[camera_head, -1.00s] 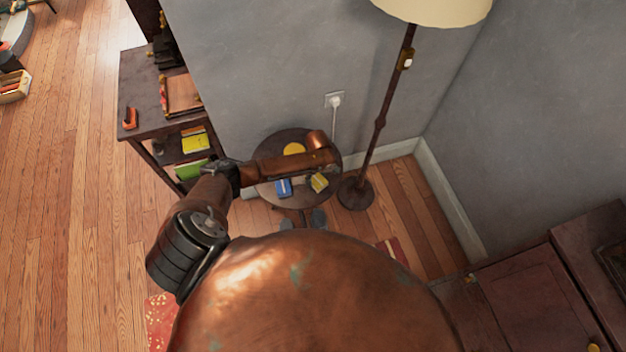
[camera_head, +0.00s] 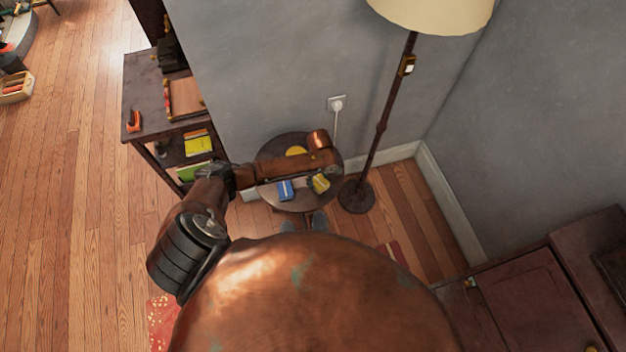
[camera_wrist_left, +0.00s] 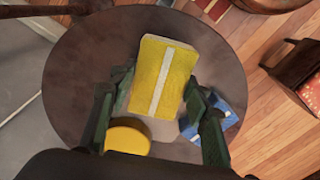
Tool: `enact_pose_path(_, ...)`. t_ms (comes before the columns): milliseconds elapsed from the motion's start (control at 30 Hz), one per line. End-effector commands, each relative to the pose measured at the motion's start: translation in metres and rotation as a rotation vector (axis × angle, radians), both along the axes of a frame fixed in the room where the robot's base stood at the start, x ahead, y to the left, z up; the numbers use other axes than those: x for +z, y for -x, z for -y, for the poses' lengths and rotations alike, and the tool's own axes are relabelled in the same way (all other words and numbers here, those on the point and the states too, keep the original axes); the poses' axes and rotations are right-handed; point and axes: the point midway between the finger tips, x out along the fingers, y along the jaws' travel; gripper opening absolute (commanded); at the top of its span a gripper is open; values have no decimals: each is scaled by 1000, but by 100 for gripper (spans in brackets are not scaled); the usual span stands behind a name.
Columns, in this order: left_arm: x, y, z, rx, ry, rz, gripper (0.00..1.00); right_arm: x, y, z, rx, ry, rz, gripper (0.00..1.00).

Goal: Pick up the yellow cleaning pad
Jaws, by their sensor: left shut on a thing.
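The yellow cleaning pad (camera_wrist_left: 164,75), a block with a white stripe, is between the two dark fingers of my left gripper (camera_wrist_left: 160,92) in the left wrist view. The gripper is shut on it. In the head view the pad (camera_head: 321,184) shows over the right front part of the small round table (camera_head: 267,196), by the end of my left arm. The left fingers are mostly hidden there by the wrist. I cannot tell whether the pad touches the tabletop. My right gripper is not in view.
A blue block (camera_head: 286,190) and a round yellow thing (camera_head: 296,151) lie on the table. A floor lamp (camera_head: 382,125) stands close at the right, before the grey wall. A dark shelf (camera_head: 150,90) stands at the left. Wooden floor (camera_head: 70,170) is open further left.

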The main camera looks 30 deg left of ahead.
Motion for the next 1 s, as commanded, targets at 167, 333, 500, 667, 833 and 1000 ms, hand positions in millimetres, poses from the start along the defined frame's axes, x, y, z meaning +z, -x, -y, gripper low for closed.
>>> enact_pose_path(167,47,32,20,-3,5,2,18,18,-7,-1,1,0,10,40)
enact_pose_path(333,63,68,41,-1,4,1,18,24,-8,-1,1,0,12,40)
enact_pose_path(500,75,92,56,0,3,-1,18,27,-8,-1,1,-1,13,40)
enact_pose_path(667,81,103,64,1,1,0,18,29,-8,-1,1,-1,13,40)
enact_pose_path(833,83,107,66,2,1,0,18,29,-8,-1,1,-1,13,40)
enact_pose_path(1000,83,107,66,2,1,0,18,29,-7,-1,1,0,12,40)
